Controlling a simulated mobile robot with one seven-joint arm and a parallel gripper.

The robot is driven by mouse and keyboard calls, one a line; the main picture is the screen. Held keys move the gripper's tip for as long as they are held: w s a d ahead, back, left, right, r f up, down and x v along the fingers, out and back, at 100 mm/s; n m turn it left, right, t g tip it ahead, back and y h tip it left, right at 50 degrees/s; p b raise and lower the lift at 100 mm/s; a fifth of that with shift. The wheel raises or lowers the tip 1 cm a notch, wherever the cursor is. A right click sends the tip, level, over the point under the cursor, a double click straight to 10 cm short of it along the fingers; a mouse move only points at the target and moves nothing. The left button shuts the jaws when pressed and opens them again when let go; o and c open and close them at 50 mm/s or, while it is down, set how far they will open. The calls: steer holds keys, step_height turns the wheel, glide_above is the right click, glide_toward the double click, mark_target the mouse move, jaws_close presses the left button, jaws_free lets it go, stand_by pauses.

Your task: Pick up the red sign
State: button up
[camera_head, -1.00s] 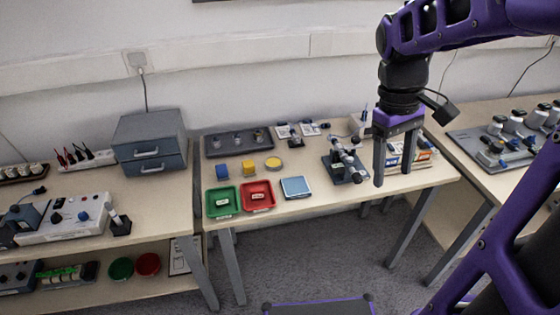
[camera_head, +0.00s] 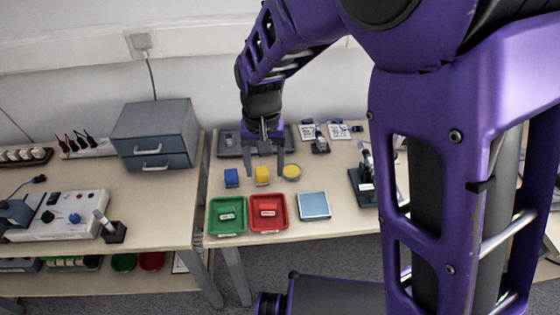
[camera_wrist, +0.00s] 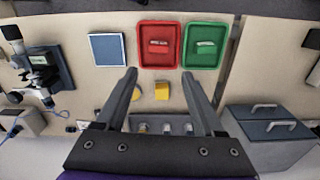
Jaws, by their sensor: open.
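A small red sign with a pale label (camera_head: 268,209) lies in the red tray (camera_head: 282,221) at the front of the middle table. In the wrist view the sign (camera_wrist: 158,46) sits inside the red tray (camera_wrist: 159,27), ahead of the fingertips. My gripper (camera_head: 264,172) is open and points down over the back of the table, behind the red tray, near the yellow block. In the wrist view my gripper (camera_wrist: 159,74) has its fingers apart with nothing held, and the tray is beyond the tips.
A green tray (camera_head: 213,229) with a green sign (camera_head: 227,215) adjoins the red tray on the left. A yellow block (camera_head: 262,175), a blue block (camera_head: 231,178) and a round yellow piece (camera_head: 291,172) stand behind. A blue plate (camera_head: 314,205) and a microscope (camera_head: 365,182) are right.

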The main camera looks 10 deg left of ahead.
steer(key=b, duration=0.2)
glide_above(268, 206)
steer(key=f, duration=1)
steer(key=shift+s+a+f, duration=0.1)
steer(key=shift+s+f, duration=0.1)
steer(key=shift+s, duration=0.2)
steer(key=shift+w+f+b, duration=0.2)
steer(key=shift+f+b, duration=0.05)
steer(key=shift+f, duration=1.25)
steer(key=shift+w+f+b, duration=0.2)
steer(key=shift+f+b, duration=0.05)
steer(key=shift+f, duration=1.25)
steer(key=c, duration=1.1)
step_height(268, 206, up, 10)
steer(key=shift+r+p, duration=0.1)
steer(key=shift+p, duration=0.9)
steer(key=shift+m, duration=0.9)
steer(key=w+d+p, duration=0.1)
steer(key=d, duration=0.7)
steer(key=w+d, duration=0.2)
steer(key=d, duration=0.6)
steer(key=w+d+p, duration=0.1)
steer(key=w+d, duration=0.1)
steer(key=d, duration=0.6)
steer(key=shift+w+f+p, duration=0.15)
steer(key=shift+f+p, duration=0.05)
steer(key=shift+p, duration=0.15)
